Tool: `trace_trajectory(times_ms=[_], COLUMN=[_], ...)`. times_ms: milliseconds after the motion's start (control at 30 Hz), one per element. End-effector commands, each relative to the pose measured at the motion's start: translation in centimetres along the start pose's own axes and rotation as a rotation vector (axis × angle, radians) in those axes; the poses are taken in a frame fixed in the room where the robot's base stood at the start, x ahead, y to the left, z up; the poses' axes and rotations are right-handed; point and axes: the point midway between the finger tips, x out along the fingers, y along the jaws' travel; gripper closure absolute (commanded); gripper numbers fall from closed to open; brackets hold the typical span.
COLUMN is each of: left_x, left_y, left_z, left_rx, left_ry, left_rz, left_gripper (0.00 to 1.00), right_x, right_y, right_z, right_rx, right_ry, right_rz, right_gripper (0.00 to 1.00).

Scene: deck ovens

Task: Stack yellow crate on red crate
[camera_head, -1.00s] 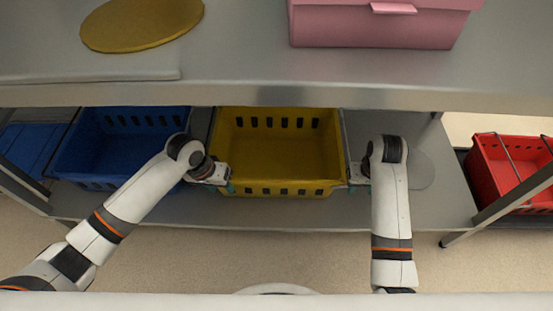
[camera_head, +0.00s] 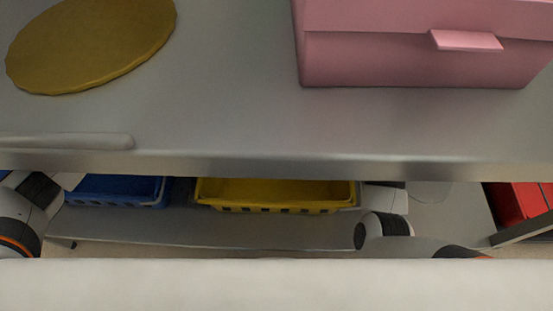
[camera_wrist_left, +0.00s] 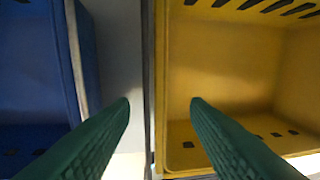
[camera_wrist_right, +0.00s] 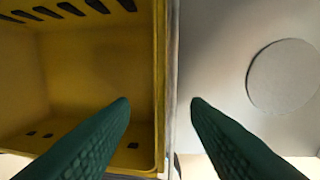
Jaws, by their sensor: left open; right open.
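The yellow crate (camera_head: 278,194) sits empty on the lower shelf, under the counter edge in the head view. My left gripper (camera_wrist_left: 160,102) is open, and the crate's left wall (camera_wrist_left: 152,80) stands between its green fingers in the left wrist view. My right gripper (camera_wrist_right: 160,102) is open, with the crate's right wall (camera_wrist_right: 170,80) between its fingers in the right wrist view. Neither gripper is closed on a wall. In the head view both gripper tips are hidden under the counter or out of sight. The red crate (camera_head: 519,204) is partly visible at the far right.
The counter (camera_head: 240,130) overhangs the shelf (camera_head: 190,228). A blue crate (camera_head: 115,190) stands left of the yellow crate. A pink box (camera_head: 420,60) and a round golden board (camera_head: 90,45) lie on the counter. A round pale disc (camera_wrist_right: 284,77) is right of the yellow crate.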

Motion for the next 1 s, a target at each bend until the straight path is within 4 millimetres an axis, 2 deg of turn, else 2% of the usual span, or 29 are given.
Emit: trace_trajectory(times_ms=[267, 367, 700, 900, 1000], left_x=[0.8, 2.1, 8.6, 11.1, 11.7], left_y=[0.0, 0.0, -0.1, -0.1, 0.0], left_z=[-0.1, -0.1, -0.1, 0.0, 0.0], left_rx=[0.001, 0.001, 0.001, 0.002, 0.002], left_ry=[0.003, 0.004, 0.003, 0.001, 0.0], left_rz=[0.0, 0.0, 0.0, 0.0, 0.0], left_gripper=[0.57, 0.57, 0.57, 0.57, 0.57], right_x=[0.8, 2.1, 8.6, 11.1, 11.7], right_y=[0.0, 0.0, 0.0, 0.0, 0.0], right_z=[0.0, -0.1, -0.1, 0.0, 0.0], right_rx=[0.0, 0.0, -0.001, 0.0, 0.0], right_ry=[0.001, 0.003, 0.004, 0.0, 0.0], right_rz=[0.0, 0.0, 0.0, 0.0, 0.0], right_gripper=[0.57, 0.57, 0.57, 0.57, 0.57])
